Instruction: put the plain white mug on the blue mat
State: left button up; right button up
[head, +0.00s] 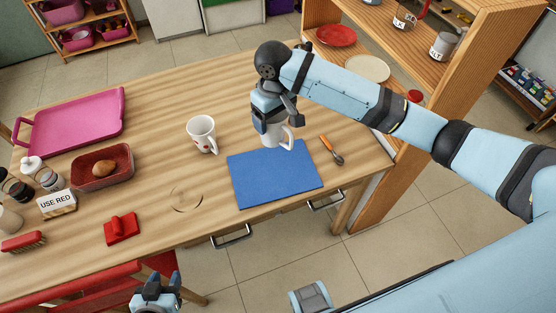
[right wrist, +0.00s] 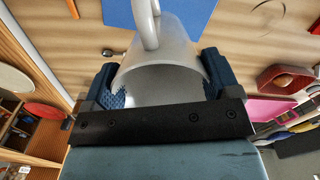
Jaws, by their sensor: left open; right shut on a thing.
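The plain white mug (head: 273,135) is in my right gripper (head: 271,104), upright, at the back edge of the blue mat (head: 275,180); whether it touches the mat or hangs above it I cannot tell. In the right wrist view, both fingers of the gripper (right wrist: 160,85) flank the mug (right wrist: 165,60), and part of the blue mat (right wrist: 190,15) shows past it. A second white mug (head: 201,132) with red marks stands left of the mat. My left gripper (head: 156,288) is open and empty at the bottom, in front of the table.
An orange-handled spoon (head: 330,148) lies right of the mat. A red-brown bin (head: 102,171) with a brown item, a pink tray (head: 75,122), a "USE RED" sign (head: 57,204) and a red scoop (head: 121,229) are on the left. A wooden shelf (head: 450,80) stands at the right.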

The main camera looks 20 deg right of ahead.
notch_tip(320, 180, down, 16)
dwell(0.5)
jog(key=o, duration=1)
jog(key=shift+f, duration=0.15)
